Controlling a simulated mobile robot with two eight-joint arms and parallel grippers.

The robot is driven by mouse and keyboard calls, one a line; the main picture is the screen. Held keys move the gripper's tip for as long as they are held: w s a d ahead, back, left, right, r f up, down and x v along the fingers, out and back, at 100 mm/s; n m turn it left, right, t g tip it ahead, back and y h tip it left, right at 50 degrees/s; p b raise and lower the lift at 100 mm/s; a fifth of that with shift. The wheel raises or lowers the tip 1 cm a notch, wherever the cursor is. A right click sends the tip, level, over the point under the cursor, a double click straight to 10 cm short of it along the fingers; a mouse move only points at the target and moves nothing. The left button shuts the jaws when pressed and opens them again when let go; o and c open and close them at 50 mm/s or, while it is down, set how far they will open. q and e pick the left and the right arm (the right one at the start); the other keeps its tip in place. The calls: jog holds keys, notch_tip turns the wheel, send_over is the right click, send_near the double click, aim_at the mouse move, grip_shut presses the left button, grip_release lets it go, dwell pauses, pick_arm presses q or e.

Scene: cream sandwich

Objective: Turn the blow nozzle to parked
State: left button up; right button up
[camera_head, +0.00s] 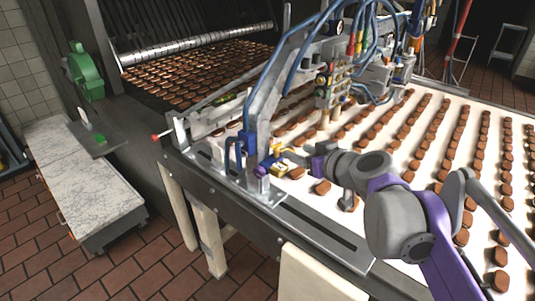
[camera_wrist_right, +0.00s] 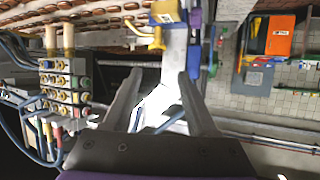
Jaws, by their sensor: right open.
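A small yellow fitting (camera_head: 270,163), which looks like the blow nozzle, sits on the near end of the grey machine frame beside the belt. In the right wrist view the yellow fitting (camera_wrist_right: 153,40) lies past my fingertips, with a thin yellow tube pointing left and a blue block above it. My right gripper (camera_head: 300,160) is close to it from the right, partly hidden by my own wrist. In the wrist view the fingers of my right gripper (camera_wrist_right: 160,82) are apart with nothing held. My left gripper is not in view.
A blue handle (camera_head: 235,152) stands just left of the fitting. Hoses and a valve block (camera_head: 325,85) rise behind it. Rows of brown biscuits cover the white belt (camera_head: 410,150). A red-tipped lever (camera_head: 156,138) sticks out left. A marble-topped bench (camera_head: 85,185) stands at far left.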

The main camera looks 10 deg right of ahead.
aim_at(277, 143)
jog(key=x, duration=1)
jog(key=shift+w+d+b, duration=0.15)
jog(key=shift+w+b, duration=0.25)
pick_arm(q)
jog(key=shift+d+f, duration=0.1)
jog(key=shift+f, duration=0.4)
